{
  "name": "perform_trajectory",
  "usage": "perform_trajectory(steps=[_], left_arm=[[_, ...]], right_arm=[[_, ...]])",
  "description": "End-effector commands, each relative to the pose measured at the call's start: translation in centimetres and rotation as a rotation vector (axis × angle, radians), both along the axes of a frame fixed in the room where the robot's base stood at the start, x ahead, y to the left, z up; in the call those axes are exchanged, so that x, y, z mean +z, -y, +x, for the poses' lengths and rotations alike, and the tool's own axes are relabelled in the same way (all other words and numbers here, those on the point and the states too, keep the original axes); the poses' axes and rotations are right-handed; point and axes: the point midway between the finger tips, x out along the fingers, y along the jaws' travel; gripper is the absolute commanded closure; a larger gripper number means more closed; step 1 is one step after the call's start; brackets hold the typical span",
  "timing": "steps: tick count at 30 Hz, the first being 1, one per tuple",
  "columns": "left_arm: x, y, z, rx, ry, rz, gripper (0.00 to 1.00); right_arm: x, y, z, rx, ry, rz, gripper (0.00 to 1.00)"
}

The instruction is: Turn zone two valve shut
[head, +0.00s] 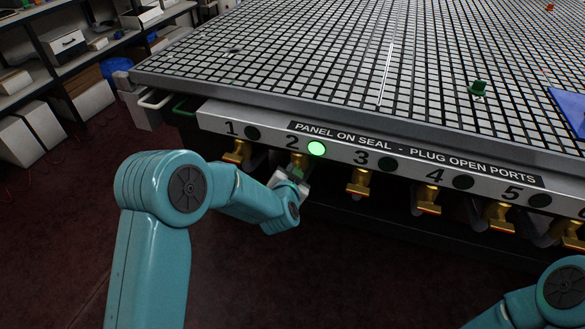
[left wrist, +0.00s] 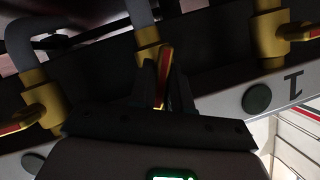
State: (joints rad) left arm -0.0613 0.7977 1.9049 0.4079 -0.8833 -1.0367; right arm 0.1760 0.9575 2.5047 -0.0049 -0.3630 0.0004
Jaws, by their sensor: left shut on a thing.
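The zone two valve (head: 299,160) is a brass valve under the panel label 2, mostly hidden behind my left gripper (head: 291,181) in the head view. In the left wrist view its yellow body (left wrist: 149,50) is at top middle, and its red-and-yellow lever (left wrist: 164,70) stands between the dark fingers of my left gripper (left wrist: 160,84). The gripper is shut on that lever. The zone 2 lamp (head: 316,148) glows green. My right arm shows at the lower right of the head view, but its gripper is out of view.
Neighbouring valves one (head: 237,151) and three (head: 358,183) sit close on either side; their lamps are dark. The panel (head: 270,135) and grid table edge (head: 300,95) are just above. A green plug (head: 478,88) stands on the table. Open floor lies in front.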

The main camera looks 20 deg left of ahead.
Motion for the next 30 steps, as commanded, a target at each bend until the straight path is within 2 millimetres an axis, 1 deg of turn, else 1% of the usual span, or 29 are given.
perform_trajectory(steps=[1, 3, 11, 21, 30], left_arm=[[0.1, 0.1, 0.0, -0.001, 0.0, 0.044, 1.0], [0.0, 0.2, 0.0, -0.001, 0.002, 0.111, 1.0], [-0.2, 0.3, 0.0, -0.001, 0.012, 0.358, 1.0], [-0.5, 0.3, 0.0, -0.001, 0.024, 0.679, 1.0], [-0.7, 0.4, 0.0, -0.002, 0.03, 0.92, 1.0]], right_arm=[[0.4, 0.0, 0.0, 0.0, 0.0, 0.0, 0.57], [0.6, 0.0, 0.0, 0.0, 0.0, 0.0, 0.57], [0.7, 0.0, 0.0, 0.0, 0.0, 0.0, 0.57], [0.0, 0.0, 0.0, 0.0, 0.0, 0.0, 0.57], [-0.9, 0.0, 0.0, 0.0, 0.0, 0.0, 0.57]])
